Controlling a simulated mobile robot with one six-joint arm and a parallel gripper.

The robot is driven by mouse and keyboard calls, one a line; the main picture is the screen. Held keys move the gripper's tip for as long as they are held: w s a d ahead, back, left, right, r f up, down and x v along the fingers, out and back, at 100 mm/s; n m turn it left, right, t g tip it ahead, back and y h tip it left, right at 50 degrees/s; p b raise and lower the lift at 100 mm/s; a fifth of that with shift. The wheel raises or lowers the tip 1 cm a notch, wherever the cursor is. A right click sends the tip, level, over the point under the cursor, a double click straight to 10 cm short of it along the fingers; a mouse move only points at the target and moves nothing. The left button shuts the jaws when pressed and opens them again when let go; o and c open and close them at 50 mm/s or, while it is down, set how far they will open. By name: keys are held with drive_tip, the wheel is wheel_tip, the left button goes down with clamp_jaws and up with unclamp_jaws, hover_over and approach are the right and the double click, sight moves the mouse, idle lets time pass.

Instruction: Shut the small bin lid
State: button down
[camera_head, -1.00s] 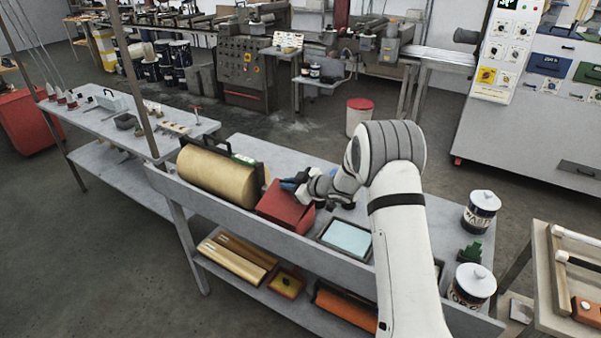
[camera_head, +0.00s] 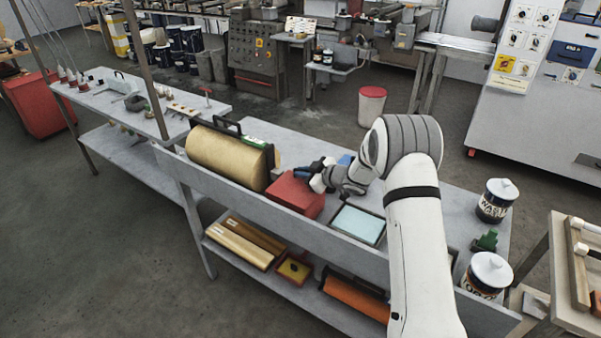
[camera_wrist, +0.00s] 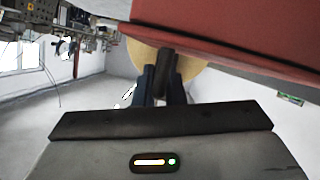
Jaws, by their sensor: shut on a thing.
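The small bin (camera_head: 292,196) is a red box on the grey bench, between a gold roll and a pale blue panel. Its red lid lies nearly level on top in the head view; whether it is fully closed cannot be told. My gripper (camera_head: 318,176) is at the bin's far right side, low over the bench. In the wrist view, my gripper's dark fingers (camera_wrist: 163,88) are shut on a dark handle (camera_wrist: 167,62) beside a red surface (camera_wrist: 235,25), which fills the upper right. The exact contact is partly hidden.
The gold roll (camera_head: 226,160) in a black frame stands left of the bin. The pale blue panel (camera_head: 358,223) lies right of it. A raised board (camera_head: 225,187) runs along the near edge.

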drive_tip(key=shift+w, duration=0.1)
drive_tip(key=c, duration=1.5)
unclamp_jaws()
drive_tip(key=shift+w+f, duration=0.2)
drive_tip(key=shift+f, duration=0.15)
drive_tip(key=b+v, duration=0.1)
drive_tip(key=v, duration=0.7)
drive_tip(key=shift+r, duration=0.1)
drive_tip(key=shift+w+a, duration=0.1)
